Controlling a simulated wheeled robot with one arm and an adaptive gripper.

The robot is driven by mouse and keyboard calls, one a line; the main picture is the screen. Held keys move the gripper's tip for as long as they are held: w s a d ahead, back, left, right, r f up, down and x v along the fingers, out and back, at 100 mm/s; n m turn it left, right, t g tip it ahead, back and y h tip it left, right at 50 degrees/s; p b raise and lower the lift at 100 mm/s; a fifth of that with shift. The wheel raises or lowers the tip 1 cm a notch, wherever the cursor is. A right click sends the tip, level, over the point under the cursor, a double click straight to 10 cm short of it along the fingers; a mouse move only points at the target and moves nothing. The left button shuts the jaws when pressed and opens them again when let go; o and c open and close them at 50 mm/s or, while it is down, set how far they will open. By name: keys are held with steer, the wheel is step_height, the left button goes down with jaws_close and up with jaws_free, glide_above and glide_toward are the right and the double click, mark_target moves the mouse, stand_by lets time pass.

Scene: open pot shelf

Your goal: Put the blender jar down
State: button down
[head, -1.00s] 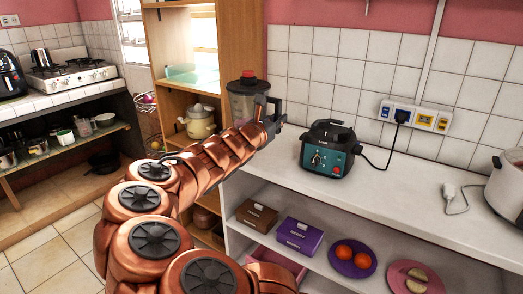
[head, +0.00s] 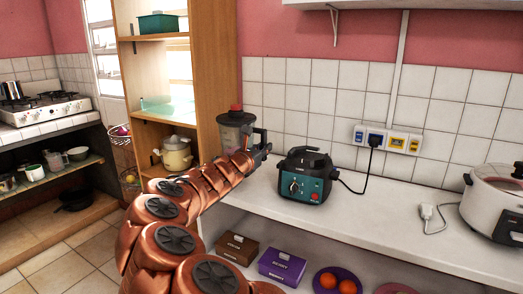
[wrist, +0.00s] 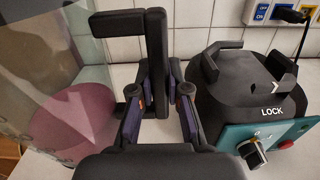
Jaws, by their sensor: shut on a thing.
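The blender jar (head: 236,137) is a clear jar with a dark, red-topped lid, upright at the counter's left end beside the wooden shelf. In the wrist view its see-through wall (wrist: 55,85) fills the left side, with a pinkish round area low inside. My gripper (head: 262,150) is at the jar's right side. In the wrist view my gripper (wrist: 160,100) is shut on the jar's black handle (wrist: 157,60). My arm hides the jar's lower part in the head view, so I cannot tell whether its bottom touches the counter.
A black and teal cooker (head: 305,177) stands close right of my gripper; it also shows in the wrist view (wrist: 255,100). The white counter (head: 375,205) has clear room right of it, apart from cables. A white pot (head: 492,200) stands far right. A wooden shelf (head: 215,65) rises behind the jar.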

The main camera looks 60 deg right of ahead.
steer(key=w+d+f+p, duration=0.1)
steer(key=w+d+f, duration=0.3)
steer(key=w+d, duration=0.1)
steer(key=shift+w+d, duration=0.15)
steer(key=shift+d, duration=0.65)
steer(key=shift+f, duration=0.3)
steer(key=c, duration=1.2)
jaws_free()
steer(key=shift+o, duration=0.2)
steer(key=shift+a+r, duration=0.1)
steer(key=shift+r, duration=0.05)
steer(key=s+a, duration=0.1)
steer(key=a, duration=1)
steer(key=shift+s+a+b, duration=0.15)
steer(key=shift+a+b, duration=0.2)
